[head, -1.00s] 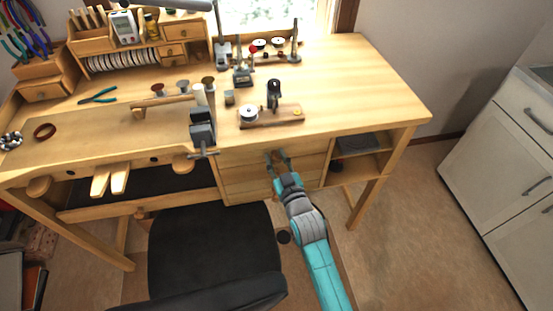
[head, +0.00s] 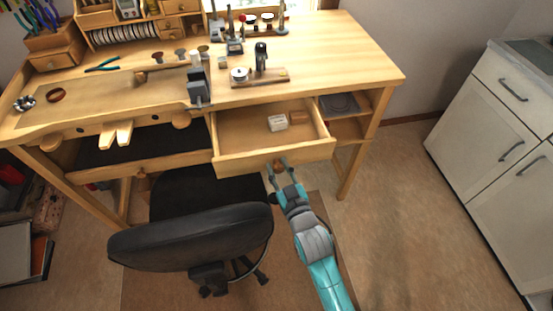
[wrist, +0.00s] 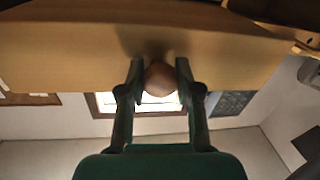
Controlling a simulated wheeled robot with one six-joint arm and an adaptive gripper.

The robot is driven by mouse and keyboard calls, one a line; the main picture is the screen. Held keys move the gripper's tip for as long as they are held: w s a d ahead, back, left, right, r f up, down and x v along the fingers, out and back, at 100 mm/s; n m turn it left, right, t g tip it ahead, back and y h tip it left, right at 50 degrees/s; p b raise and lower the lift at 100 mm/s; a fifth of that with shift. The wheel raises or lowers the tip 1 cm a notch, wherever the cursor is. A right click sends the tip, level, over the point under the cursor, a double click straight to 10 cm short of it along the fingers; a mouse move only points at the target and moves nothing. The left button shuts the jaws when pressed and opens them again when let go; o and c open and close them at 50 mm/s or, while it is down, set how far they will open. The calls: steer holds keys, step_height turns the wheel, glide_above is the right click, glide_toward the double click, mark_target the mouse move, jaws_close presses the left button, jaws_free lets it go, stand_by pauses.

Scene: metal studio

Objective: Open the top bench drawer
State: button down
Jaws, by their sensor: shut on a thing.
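The top bench drawer (head: 232,163) is pulled well out from the wooden bench (head: 345,62) in the head view. Its inside shows, with a small white box and a small wooden piece in it. My gripper (head: 278,164) is at the middle of the drawer front. In the wrist view my gripper (wrist: 158,78) has one finger on each side of the round wooden knob (wrist: 159,80) and is shut on it. The drawer front (wrist: 70,50) fills the upper part of that view.
A black chair (head: 190,235) stands left of my arm, close to the drawer's left side. A white cabinet (head: 495,125) stands at the right. Open shelves (head: 340,108) are right of the drawer. The floor (head: 395,190) between bench and cabinet is clear.

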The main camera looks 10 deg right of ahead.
steer(key=shift+s, duration=2.3)
steer(key=c, duration=0.8)
jaws_free()
steer(key=s, duration=0.4)
steer(key=s+d, duration=0.1)
steer(key=s, duration=0.6)
steer(key=shift+s+d, duration=0.3)
steer(key=shift+s, duration=0.1)
steer(key=shift+s, duration=0.1)
steer(key=s+d+m+g+h, duration=0.1)
steer(key=s+d, duration=0.1)
steer(key=s, duration=0.6)
steer(key=s+d+r+m+g, duration=0.1)
steer(key=s+d, duration=0.1)
steer(key=s, duration=0.6)
steer(key=s+d+m+g+h, duration=0.1)
steer(key=s+d, duration=0.1)
steer(key=s, duration=0.7)
steer(key=shift+d+r+h, duration=0.15)
steer(key=shift+d+h, duration=0.1)
steer(key=shift+h, duration=0.05)
